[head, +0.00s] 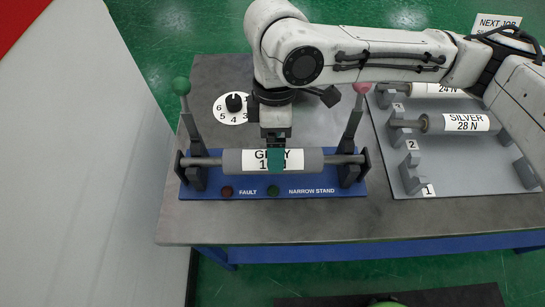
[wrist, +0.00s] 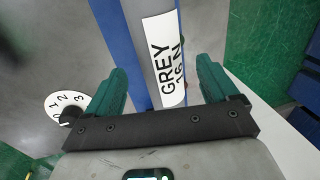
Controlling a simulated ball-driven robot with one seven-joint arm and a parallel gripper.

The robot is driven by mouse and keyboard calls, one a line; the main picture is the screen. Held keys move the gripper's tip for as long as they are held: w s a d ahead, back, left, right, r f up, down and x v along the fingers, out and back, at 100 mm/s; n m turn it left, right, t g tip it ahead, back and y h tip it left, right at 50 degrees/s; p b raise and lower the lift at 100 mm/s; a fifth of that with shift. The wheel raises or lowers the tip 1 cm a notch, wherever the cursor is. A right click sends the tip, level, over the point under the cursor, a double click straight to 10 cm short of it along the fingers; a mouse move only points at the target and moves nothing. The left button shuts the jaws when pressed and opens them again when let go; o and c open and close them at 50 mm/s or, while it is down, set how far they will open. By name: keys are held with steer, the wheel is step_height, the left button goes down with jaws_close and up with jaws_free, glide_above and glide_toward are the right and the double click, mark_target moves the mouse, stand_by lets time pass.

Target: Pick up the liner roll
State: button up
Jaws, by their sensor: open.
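A grey roll (head: 238,161) with a white label reading GREY and a partly covered force figure lies level across the blue narrow stand (head: 315,191). Its label reads GREY 16 N in the wrist view, where the roll (wrist: 136,25) runs between my fingers. My gripper (head: 276,160) is open, pointing down over the middle of the roll, with teal fingers (wrist: 160,80) apart on either side of it. I cannot tell whether they touch it. A silver roll (head: 435,124), labelled SILVER 28 N, lies on the rack at right. No visible label says liner.
Another roll (head: 418,89), labelled 24 N, lies behind the silver one on the grey rack plate (head: 460,180). Rack place 1 (head: 412,175) is empty. Posts with a green knob (head: 181,86) and a pink knob (head: 362,88) flank the stand. A numbered dial (head: 234,104) sits behind it.

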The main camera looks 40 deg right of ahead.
steer(key=f, duration=0.4)
steer(key=shift+s+a+f, duration=0.1)
steer(key=shift+s+a, duration=0.15)
steer(key=shift+a, duration=0.1)
jaws_close()
stand_by(0.5)
